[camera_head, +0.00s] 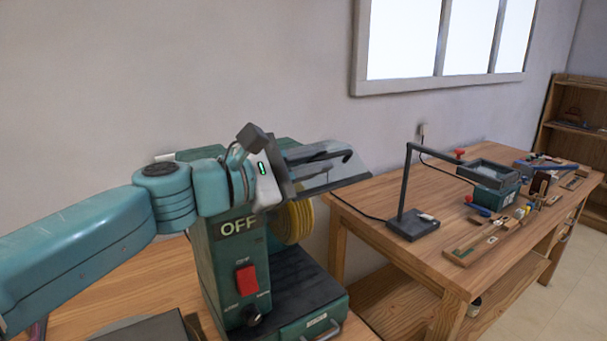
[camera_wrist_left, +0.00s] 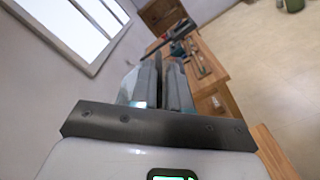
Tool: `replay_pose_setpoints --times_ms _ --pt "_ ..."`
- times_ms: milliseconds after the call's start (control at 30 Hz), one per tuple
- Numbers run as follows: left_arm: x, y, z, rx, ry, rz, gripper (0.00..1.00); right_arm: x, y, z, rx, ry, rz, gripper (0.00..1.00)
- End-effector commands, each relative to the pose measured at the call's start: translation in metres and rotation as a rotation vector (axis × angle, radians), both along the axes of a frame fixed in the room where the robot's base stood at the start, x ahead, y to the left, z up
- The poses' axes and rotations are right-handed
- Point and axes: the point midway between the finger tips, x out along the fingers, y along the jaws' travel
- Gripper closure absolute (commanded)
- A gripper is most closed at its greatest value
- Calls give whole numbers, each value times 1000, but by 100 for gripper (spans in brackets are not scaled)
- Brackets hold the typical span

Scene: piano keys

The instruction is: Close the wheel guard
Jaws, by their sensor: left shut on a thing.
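The green grinding machine (camera_head: 224,259) stands on the wooden table, with an OFF label, a red switch and a black knob on its front. A yellow wheel (camera_head: 292,221) shows at its right side. The wheel guard (camera_head: 348,178), a clear panel, juts out to the right above the wheel, raised and tilted. My left gripper (camera_head: 326,160) is at the guard, shut on it; its fingers hide part of the guard and of the machine top. In the left wrist view, the fingers (camera_wrist_left: 163,85) are close together, with the clear guard (camera_wrist_left: 130,84) beside them. My right gripper is not in view.
A second wooden bench (camera_head: 375,203) on the right holds a black lamp stand (camera_head: 412,226), a green box (camera_head: 489,195) and several small tools. A window (camera_head: 420,40) is in the wall behind. A dark flat object (camera_head: 150,329) lies at the front left.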

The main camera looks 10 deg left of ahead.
Motion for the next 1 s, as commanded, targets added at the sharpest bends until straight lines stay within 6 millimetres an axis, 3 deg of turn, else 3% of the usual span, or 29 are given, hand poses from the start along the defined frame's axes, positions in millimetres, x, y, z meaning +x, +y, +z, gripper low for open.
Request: replay_pose_setpoints --times_ms 33,500,700,1000 --pt "-2 -3 -19 33 -35 -1 100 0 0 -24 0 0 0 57" --pt "-8 -8 -86 348 -347 3 100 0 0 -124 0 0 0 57" --pt "-4 -5 -109 468 -464 2 100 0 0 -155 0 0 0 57" --pt "2 2 -130 561 -556 3 100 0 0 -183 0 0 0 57"
